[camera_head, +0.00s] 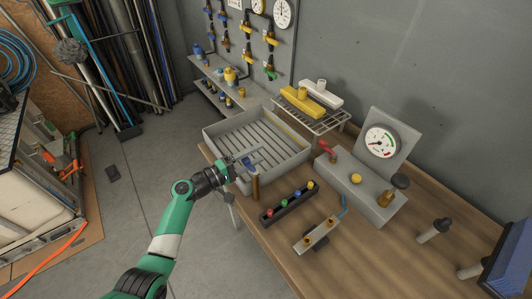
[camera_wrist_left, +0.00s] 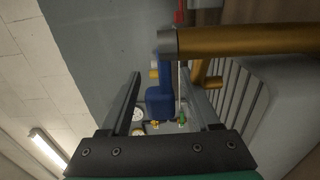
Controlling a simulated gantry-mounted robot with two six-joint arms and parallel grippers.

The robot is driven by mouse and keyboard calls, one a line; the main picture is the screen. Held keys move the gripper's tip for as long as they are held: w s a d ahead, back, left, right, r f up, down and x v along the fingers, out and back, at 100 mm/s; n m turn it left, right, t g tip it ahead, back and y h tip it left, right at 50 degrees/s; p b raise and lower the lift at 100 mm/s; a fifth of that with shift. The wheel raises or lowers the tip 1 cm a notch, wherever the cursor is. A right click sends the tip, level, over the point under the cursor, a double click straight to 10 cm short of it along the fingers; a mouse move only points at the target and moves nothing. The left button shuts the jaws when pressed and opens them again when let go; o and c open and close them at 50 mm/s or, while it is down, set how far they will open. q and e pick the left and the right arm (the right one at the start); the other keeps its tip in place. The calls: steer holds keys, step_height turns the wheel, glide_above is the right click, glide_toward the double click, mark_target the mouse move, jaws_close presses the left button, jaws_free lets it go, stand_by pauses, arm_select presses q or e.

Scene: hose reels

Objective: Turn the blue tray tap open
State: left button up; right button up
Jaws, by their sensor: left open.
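The blue tray tap has a blue handle (camera_wrist_left: 160,98) and a brass pipe (camera_wrist_left: 250,41) in the left wrist view. In the head view its brass post (camera_head: 255,187) stands at the near corner of the grey slatted tray (camera_head: 216,146), with a bit of blue (camera_head: 247,162) between my fingers. My left gripper (camera_head: 256,160) is open at the tap. In the left wrist view its two dark fingers lie on either side of the blue handle, with gaps visible. Whether either finger touches the handle I cannot tell. My right gripper is not in view.
A dark block with coloured knobs (camera_head: 289,203) and a small metal manifold (camera_head: 317,236) lie near the tap on the wooden bench. A grey gauge box (camera_head: 355,185) with a red lever stands to the right. A wire rack (camera_head: 325,123) is behind.

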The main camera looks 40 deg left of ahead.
arm_select(q)
jaws_close()
stand_by(0.3)
steer(key=shift+s, duration=0.1)
